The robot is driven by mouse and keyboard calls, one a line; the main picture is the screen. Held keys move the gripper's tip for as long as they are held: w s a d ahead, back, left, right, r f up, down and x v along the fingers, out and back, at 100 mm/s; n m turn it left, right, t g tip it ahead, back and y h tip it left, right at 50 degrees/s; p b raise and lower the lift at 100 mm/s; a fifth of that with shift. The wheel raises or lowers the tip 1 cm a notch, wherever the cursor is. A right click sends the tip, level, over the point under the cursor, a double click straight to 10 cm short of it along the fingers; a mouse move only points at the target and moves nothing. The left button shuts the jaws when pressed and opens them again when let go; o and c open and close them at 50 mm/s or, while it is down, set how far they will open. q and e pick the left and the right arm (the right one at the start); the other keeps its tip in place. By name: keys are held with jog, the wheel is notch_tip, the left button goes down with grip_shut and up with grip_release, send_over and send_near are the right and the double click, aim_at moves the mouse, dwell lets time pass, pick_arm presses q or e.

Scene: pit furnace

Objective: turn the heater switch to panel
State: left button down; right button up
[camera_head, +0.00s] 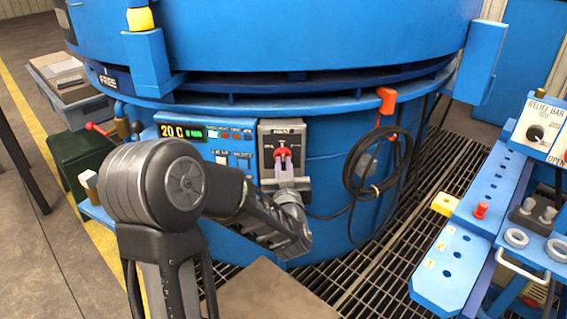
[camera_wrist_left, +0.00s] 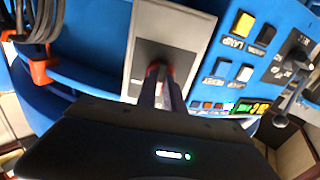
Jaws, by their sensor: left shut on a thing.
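The heater switch (camera_head: 283,151) is a red handle on a grey plate on the blue furnace's front. In the head view its handle shows upright, just below the middle of the plate. My left gripper (camera_head: 284,163) reaches it from below and is shut on the red handle. In the left wrist view the fingers (camera_wrist_left: 164,84) close on the switch (camera_wrist_left: 157,66) and hide most of it. The lettering on the switch plate is too small to read. My right gripper is not in view.
Left of the switch is a control panel (camera_head: 205,134) with a lit "20 C" display and buttons. A coiled black cable (camera_head: 352,168) hangs from an orange hook (camera_head: 386,99) to the right. A blue bench (camera_head: 462,250) with fittings stands at the right, beyond floor grating.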

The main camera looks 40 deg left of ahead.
aim_at(284, 162)
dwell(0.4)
pick_arm(q)
jog(key=c, duration=1.5)
grip_release()
jog(key=shift+o, duration=0.2)
jog(key=shift+s+d, duration=0.1)
jog(key=shift+s+d, duration=0.15)
jog(key=v, duration=0.3)
jog(key=shift+s+d, duration=0.25)
jog(key=b+v, duration=0.3)
jog(key=b, duration=0.8)
jog(key=shift+s+d, duration=0.15)
